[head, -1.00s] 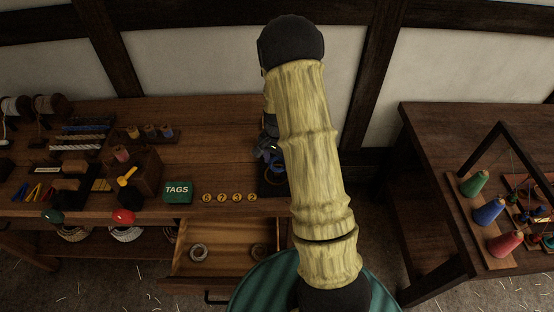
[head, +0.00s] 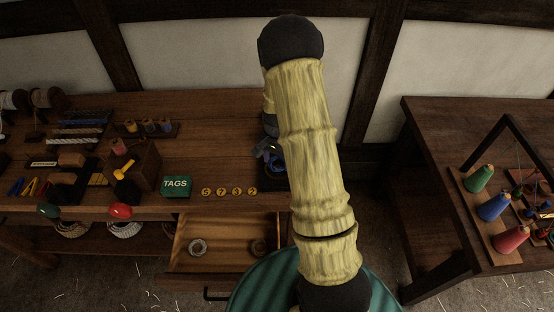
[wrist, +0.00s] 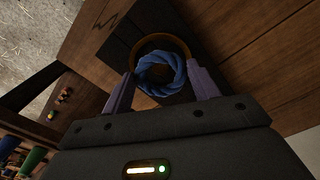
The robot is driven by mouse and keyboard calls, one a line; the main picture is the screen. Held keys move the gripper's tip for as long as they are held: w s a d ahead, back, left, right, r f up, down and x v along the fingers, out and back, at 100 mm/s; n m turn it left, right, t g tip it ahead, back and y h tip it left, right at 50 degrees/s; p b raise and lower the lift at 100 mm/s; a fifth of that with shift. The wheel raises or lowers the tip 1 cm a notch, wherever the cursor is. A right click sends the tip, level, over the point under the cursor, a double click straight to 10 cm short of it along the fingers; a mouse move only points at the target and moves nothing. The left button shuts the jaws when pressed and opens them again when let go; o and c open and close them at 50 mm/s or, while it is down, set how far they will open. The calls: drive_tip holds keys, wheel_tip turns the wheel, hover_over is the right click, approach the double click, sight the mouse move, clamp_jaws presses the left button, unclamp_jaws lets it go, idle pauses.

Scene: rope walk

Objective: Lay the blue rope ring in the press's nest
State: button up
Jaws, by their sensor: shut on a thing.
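The blue rope ring (wrist: 160,76) is a thick twisted loop between the two purple fingers of my gripper (wrist: 161,84), which is shut on it in the wrist view. Just beyond the ring is a round brown rim (wrist: 181,44), which looks like the press's nest, on a dark base. The ring overlaps the near part of this rim; I cannot tell whether it touches it. In the head view my arm hides most of the press, and only a bit of the blue ring shows beside my gripper (head: 268,150).
An open drawer (head: 215,240) with two small rings hangs below the bench (head: 215,120). A green TAGS box (head: 176,187) and several number discs lie near the bench's front edge. A wooden block with a yellow handle (head: 125,170) stands to the left. Cones of thread (head: 492,207) stand on the right table.

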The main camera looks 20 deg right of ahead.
drive_tip(key=shift+f+b, duration=0.6)
drive_tip(key=shift+f, duration=0.35)
idle(0.3)
drive_tip(key=o, duration=1)
drive_tip(key=shift+r, duration=0.15)
wheel_tip(320, 180, up, 17)
drive_tip(key=shift+a+r+b, duration=0.1)
drive_tip(key=shift+b, duration=0.8)
drive_tip(key=s+a+n+t, duration=0.1)
drive_tip(key=s+a+n, duration=0.2)
drive_tip(key=s, duration=0.2)
drive_tip(key=s+a+n, duration=0.3)
drive_tip(key=s+n, duration=0.1)
drive_tip(key=s, duration=0.1)
drive_tip(key=s+a+f+n+t, duration=0.1)
drive_tip(key=s+a+n, duration=0.2)
drive_tip(key=s, duration=0.3)
drive_tip(key=shift+a+n+t, duration=0.3)
drive_tip(key=shift+a, duration=0.2)
